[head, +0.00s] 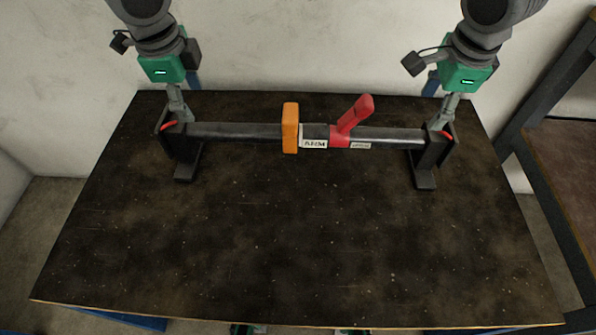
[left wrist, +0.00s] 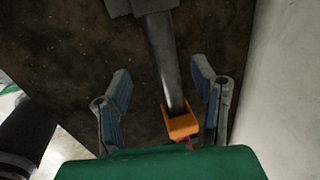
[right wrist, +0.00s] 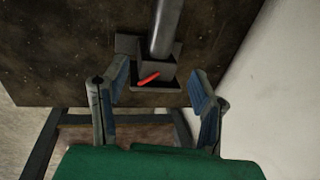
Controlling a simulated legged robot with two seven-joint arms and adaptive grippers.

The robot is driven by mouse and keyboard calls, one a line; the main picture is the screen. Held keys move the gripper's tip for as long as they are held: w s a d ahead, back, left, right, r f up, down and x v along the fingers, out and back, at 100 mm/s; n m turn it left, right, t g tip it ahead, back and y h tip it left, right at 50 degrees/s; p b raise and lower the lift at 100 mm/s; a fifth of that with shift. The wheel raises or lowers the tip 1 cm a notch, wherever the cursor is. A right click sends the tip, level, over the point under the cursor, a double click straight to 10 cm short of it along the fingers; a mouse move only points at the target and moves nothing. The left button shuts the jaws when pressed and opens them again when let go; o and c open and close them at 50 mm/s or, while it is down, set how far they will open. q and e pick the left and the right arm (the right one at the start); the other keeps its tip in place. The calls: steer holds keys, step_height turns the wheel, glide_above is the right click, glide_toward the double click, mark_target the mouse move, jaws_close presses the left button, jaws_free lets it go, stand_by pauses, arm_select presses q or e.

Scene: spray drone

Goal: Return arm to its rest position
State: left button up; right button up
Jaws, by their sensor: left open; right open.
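A dark bar (head: 235,131) labelled ARM lies level across two black stands on the table. An orange block (head: 290,128) and a tilted red handle (head: 354,114) sit around its middle. My left gripper (head: 176,105) hangs by the left stand (head: 186,152); its open fingers also show in the left wrist view (left wrist: 160,85), with the bar and orange block (left wrist: 183,126) seen between them. My right gripper (head: 448,108) hangs by the right stand (head: 428,158). Its open fingers also show in the right wrist view (right wrist: 160,85), with a stand and red piece (right wrist: 148,79) seen between them. Contact cannot be told.
The dark, worn tabletop (head: 290,240) is clear in front of the stands. A pale wall (head: 310,45) rises behind it. A metal-framed bench (head: 535,130) stands to the right, beside the table.

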mark_target(148, 286)
arm_select(q)
steer(key=shift+d, duration=0.2)
arm_select(e)
steer(key=shift+d+f, duration=0.1)
steer(key=shift+d, duration=0.05)
